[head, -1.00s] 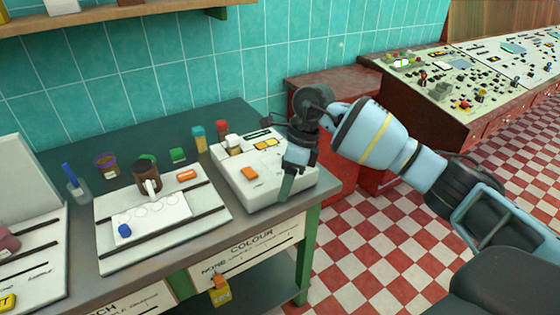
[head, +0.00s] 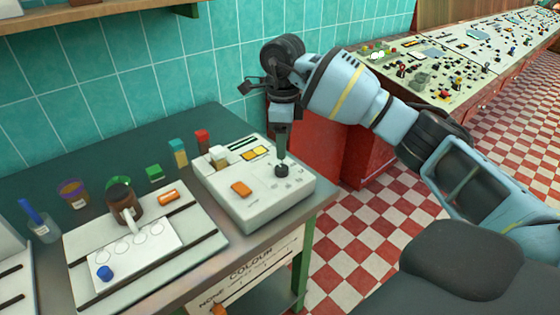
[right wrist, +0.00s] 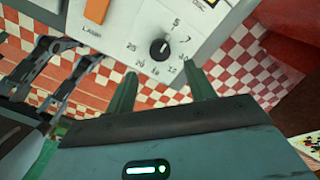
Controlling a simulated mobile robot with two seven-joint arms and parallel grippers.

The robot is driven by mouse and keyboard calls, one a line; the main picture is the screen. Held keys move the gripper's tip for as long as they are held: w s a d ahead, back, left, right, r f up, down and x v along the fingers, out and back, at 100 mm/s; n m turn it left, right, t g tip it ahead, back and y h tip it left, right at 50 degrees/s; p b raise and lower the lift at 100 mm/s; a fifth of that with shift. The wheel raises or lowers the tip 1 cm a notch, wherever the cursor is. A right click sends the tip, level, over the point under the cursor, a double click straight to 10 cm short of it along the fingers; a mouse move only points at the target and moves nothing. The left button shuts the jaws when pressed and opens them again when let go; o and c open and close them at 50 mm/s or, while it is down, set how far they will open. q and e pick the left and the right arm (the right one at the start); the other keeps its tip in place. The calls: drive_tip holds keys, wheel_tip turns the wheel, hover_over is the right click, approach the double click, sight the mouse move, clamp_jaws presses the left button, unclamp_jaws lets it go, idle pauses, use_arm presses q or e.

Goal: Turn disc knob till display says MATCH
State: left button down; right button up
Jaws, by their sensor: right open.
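The cream instrument box (head: 258,205) stands at the right end of the bench. Its black round disc knob (right wrist: 159,48) shows in the right wrist view, ringed by printed numbers, with its pointer mark toward the upper right. My right gripper (right wrist: 163,82) is open, its two green fingers pointing at the panel on the knob's near side, apart from it. In the head view my right gripper (head: 281,160) points down over the box's right part and largely covers the knob. Dark display strips (head: 243,143) lie at the box's back; their text is unreadable. My left gripper is not in view.
An orange button (head: 241,188) is on the box's front left. The tiled wall is behind. Checkered floor lies right of the bench; a red cabinet (head: 310,145) stands beyond.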

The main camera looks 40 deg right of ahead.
sight(282, 167)
wheel_tip(282, 167, down, 6)
drive_tip(key=shift+f, duration=0.55)
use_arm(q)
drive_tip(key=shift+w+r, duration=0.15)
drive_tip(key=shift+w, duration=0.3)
use_arm(e)
drive_tip(key=shift+f, duration=0.1)
drive_tip(key=c, duration=0.8)
drive_tip(key=shift+c, duration=0.9)
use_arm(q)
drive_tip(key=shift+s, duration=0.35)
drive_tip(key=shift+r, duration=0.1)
